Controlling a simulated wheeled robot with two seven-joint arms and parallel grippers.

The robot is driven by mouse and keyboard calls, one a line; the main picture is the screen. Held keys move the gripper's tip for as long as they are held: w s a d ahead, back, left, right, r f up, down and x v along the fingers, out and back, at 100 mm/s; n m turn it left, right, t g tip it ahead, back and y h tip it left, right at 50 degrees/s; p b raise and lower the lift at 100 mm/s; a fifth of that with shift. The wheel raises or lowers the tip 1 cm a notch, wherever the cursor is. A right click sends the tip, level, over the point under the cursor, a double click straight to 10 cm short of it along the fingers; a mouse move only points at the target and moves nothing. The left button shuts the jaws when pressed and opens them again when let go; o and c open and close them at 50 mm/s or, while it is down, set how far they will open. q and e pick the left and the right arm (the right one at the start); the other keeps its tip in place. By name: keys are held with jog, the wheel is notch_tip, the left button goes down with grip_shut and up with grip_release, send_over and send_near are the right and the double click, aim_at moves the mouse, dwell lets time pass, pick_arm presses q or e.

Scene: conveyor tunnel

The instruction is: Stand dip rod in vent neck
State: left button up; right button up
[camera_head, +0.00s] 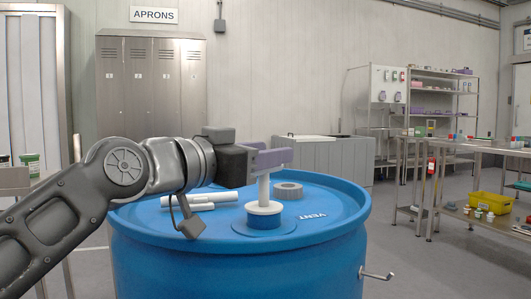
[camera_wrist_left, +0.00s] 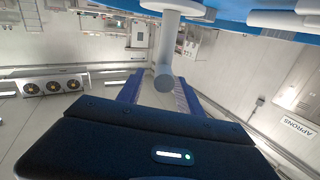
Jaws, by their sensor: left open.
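The white dip rod (camera_head: 264,189) stands upright in the blue vent neck (camera_head: 264,222) on the blue drum's lid. Its wide white collar sits at the top of the neck. Whether the collar touches the rim all round I cannot tell; the part below it is hidden. My left gripper (camera_head: 270,157) is at the rod's upper end and open. In the left wrist view the rod (camera_wrist_left: 166,50) comes down from the top edge and its grey end lies between the two spread fingers, with gaps showing on both sides. My right gripper is not in view.
On the drum lid (camera_head: 340,187), white tubes (camera_head: 205,198) lie left of the neck, and a grey ring-shaped cap (camera_head: 288,190) sits behind it, near the VENT lettering. A metal handle (camera_head: 376,275) sticks out at the drum's right side. Work tables (camera_head: 455,150) stand further right.

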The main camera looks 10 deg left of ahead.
pick_arm(q)
jog(key=v, duration=0.7)
jog(key=shift+s+a+p, duration=0.2)
jog(key=shift+s+p, duration=0.15)
jog(key=shift+p, duration=0.1)
jog(key=shift+s+f, duration=0.1)
dwell(0.7)
